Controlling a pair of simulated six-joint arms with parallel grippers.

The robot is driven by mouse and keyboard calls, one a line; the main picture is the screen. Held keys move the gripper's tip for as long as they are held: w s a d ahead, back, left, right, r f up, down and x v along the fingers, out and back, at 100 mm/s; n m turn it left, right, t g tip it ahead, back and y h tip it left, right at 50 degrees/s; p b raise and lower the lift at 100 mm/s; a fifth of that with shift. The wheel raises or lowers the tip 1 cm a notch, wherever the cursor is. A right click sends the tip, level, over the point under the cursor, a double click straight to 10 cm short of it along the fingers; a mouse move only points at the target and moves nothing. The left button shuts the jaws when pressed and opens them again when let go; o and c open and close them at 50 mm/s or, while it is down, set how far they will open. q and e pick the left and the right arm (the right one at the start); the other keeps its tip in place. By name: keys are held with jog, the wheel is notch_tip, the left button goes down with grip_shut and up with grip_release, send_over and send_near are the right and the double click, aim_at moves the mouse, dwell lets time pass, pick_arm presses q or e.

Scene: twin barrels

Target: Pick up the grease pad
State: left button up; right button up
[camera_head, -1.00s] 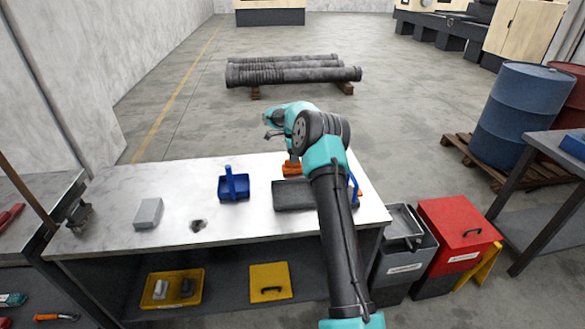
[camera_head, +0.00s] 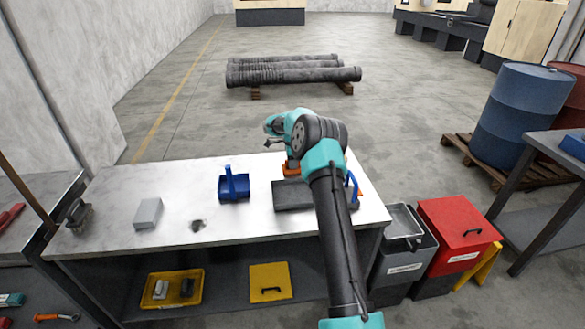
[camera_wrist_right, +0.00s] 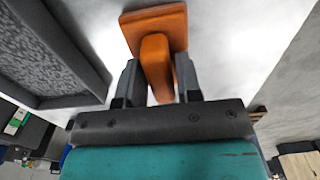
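An orange pad with a raised grip bar, which I take to be the grease pad (camera_wrist_right: 172,25), lies below my right gripper (camera_wrist_right: 160,75) in the right wrist view. The two dark fingers stand close on either side of the bar; whether they press on it I cannot tell. In the head view part of the orange pad (camera_head: 291,169) shows at the back of the white table, beside the dark tray. My right gripper (camera_head: 272,130) reaches over the table's back edge there, partly hidden by its own arm. My left gripper is not in view.
The white table (camera_head: 180,185) holds a dark tray (camera_head: 292,196), a blue holder (camera_head: 234,186) and a grey block (camera_head: 148,213). A blue-handled thing (camera_head: 351,190) is right of my arm. Bins stand right of the table. The table's left middle is mostly clear.

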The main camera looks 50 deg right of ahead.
grip_shut()
jog(key=shift+r, duration=0.15)
jog(key=shift+r, duration=1.7)
jog(key=s+a, duration=0.3)
jog(key=a, duration=0.1)
jog(key=s+a+r, duration=0.1)
jog(key=s+a, duration=0.6)
jog(key=a, duration=0.1)
jog(key=shift+s+r, duration=0.2)
jog(key=shift+s, duration=0.05)
